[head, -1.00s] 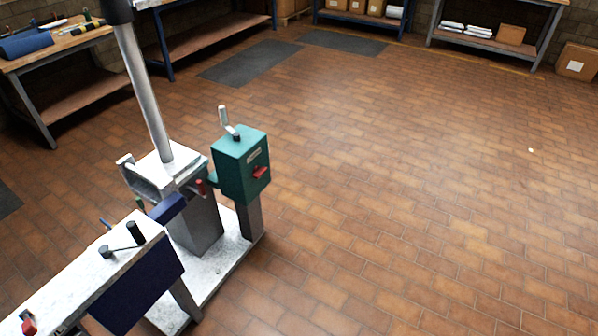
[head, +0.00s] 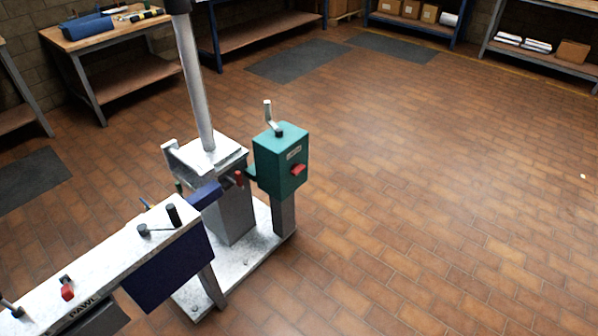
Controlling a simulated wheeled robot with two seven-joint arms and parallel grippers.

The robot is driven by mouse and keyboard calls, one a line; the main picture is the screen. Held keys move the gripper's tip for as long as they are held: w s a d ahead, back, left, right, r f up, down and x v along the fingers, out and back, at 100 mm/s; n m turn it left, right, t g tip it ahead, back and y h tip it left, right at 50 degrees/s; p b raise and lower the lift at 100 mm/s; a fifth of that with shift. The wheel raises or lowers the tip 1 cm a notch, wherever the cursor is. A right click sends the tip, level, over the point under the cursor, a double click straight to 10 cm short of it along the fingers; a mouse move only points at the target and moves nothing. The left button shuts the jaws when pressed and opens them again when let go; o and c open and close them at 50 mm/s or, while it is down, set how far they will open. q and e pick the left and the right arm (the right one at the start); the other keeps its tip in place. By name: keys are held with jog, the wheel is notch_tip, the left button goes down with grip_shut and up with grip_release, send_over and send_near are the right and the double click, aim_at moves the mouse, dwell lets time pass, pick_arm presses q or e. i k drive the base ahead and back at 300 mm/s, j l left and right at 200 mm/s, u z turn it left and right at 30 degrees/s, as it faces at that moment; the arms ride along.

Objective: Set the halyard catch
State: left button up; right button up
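A teal box (head: 280,160) with a small label, a red lever (head: 298,170) on its front and a crank handle (head: 268,116) on top stands on a grey post beside the mast (head: 195,85). I cannot tell for certain which part is the halyard catch. The mast rises from a grey pedestal (head: 232,212). A small red-tipped handle (head: 238,178) sits between pedestal and box. A long white-topped bench (head: 120,255) lies in front, bearing a black knob (head: 172,214), a red lever (head: 67,291) and the word "PAWL". Neither gripper is in view.
The white base plate (head: 255,255) carries the pedestal and box post. Workbenches (head: 110,40) and shelves with boxes line the back. Dark mats (head: 300,62) lie on the floor. The brick floor (head: 450,190) to the right is clear.

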aim_at(297, 169)
jog(key=i+l, duration=0.15)
jog(key=l, duration=0.25)
jog(key=i+l, duration=0.15)
jog(key=l, duration=0.3)
jog(key=i+l, duration=0.15)
jog(key=l, duration=0.25)
jog(key=i+l, duration=0.15)
jog(key=l, duration=0.25)
jog(key=i+l, duration=0.15)
jog(key=l, duration=0.25)
jog(key=i+l, duration=0.1)
jog(key=l, duration=0.35)
